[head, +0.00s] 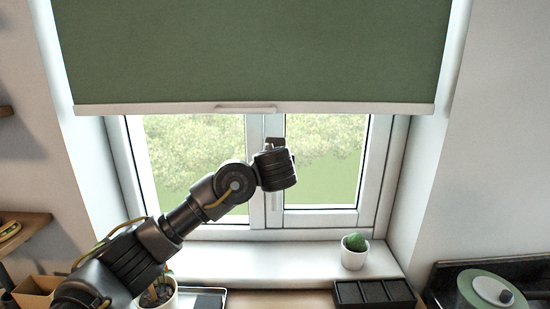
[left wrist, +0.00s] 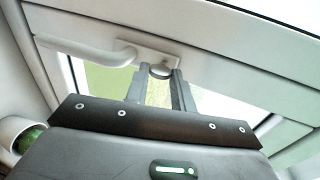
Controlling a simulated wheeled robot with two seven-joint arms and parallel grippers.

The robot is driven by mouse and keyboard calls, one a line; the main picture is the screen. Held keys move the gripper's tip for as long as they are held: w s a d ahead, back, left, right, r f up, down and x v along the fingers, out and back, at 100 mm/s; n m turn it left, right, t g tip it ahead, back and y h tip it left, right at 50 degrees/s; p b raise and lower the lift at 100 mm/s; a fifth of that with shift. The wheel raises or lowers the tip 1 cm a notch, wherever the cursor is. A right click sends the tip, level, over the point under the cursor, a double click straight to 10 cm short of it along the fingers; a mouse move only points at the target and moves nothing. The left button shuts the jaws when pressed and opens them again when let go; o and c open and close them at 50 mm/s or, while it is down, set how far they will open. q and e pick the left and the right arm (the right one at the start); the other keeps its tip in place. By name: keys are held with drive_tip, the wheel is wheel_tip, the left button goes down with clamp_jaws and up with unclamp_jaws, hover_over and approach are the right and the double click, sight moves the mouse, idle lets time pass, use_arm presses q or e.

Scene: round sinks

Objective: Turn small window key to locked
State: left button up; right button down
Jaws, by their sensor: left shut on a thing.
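The window handle (left wrist: 90,50) is white, with a long grip and a base plate on the window frame. It shows in the left wrist view, and its lower part hangs down the middle of the window in the head view (head: 273,203). A small round grey key (left wrist: 160,71) sits at the end of the base plate. My left gripper (left wrist: 161,76) is shut on this key, its two fingertips on either side of it. In the head view my left gripper (head: 275,145) is up against the middle frame and hides the key. My right gripper is not in view.
A green blind (head: 260,50) hangs above my left gripper. A potted cactus (head: 354,251) stands on the white sill (head: 280,262). A black tray (head: 374,294) and another plant pot (head: 158,296) are below. A green round object (head: 492,290) is at the right.

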use_arm(q)
drive_tip(key=o, duration=1)
drive_tip(key=shift+b+v, duration=1.35)
drive_tip(key=shift+v, duration=4.05)
